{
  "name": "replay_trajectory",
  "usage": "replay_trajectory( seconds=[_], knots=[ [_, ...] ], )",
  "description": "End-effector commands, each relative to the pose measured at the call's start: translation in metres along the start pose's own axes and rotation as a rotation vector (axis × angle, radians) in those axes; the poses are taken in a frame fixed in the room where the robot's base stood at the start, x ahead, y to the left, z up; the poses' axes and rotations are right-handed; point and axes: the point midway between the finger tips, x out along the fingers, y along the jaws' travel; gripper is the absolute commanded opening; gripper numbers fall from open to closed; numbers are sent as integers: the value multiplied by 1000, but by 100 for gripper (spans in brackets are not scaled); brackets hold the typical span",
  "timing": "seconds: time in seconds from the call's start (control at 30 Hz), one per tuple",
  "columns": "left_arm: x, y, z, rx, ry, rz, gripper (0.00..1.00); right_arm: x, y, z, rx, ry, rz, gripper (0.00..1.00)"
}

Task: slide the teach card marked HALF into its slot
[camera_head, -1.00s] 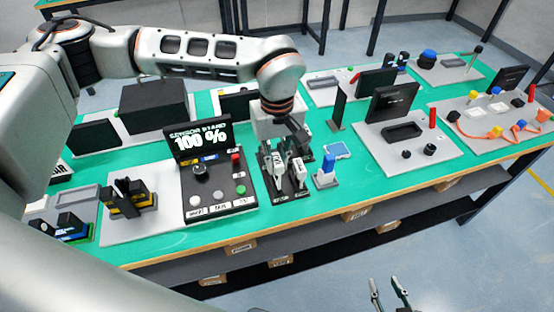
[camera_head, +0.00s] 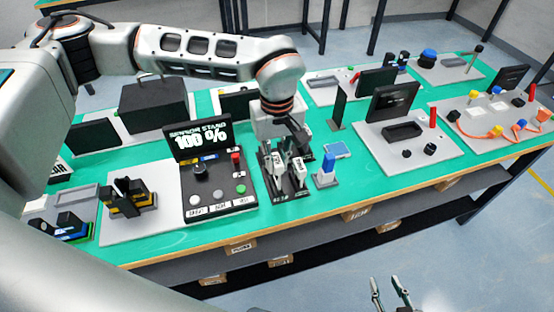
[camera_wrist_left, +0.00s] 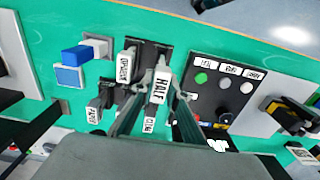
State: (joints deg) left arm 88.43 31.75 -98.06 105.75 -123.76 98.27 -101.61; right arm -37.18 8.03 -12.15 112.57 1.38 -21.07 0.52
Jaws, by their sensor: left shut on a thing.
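My left gripper (camera_head: 284,152) is shut on the white card marked HALF (camera_wrist_left: 158,87), held over the black card rack (camera_head: 284,192). In the left wrist view the two fingers (camera_wrist_left: 158,95) pinch the card at its sides, with its label facing the camera. I cannot tell whether its lower edge is inside a slot. A card that seems to read UPRIGHT (camera_wrist_left: 124,65) stands beside it, and smaller labelled cards (camera_wrist_left: 149,125) show near the fingers. My right gripper (camera_head: 390,292) is open and empty, low in the head view, in front of the table.
A control panel (camera_head: 222,200) with buttons and a raised screen (camera_head: 200,138) stands left of the rack. A blue block on a grey stand (camera_head: 327,172) is close on its right. Bare green tabletop (camera_head: 352,187) lies further right.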

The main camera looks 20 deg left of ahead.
Motion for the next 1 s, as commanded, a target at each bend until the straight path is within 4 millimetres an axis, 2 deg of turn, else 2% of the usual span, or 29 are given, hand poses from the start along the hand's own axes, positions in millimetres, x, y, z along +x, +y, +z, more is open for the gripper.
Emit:
replay_trajectory(
  seconds=[1.0],
  knots=[
    [29, 0, 0, -1, 0, 0, 0, 9, -4, 20, 2, -10, -3, 34]
  ],
)
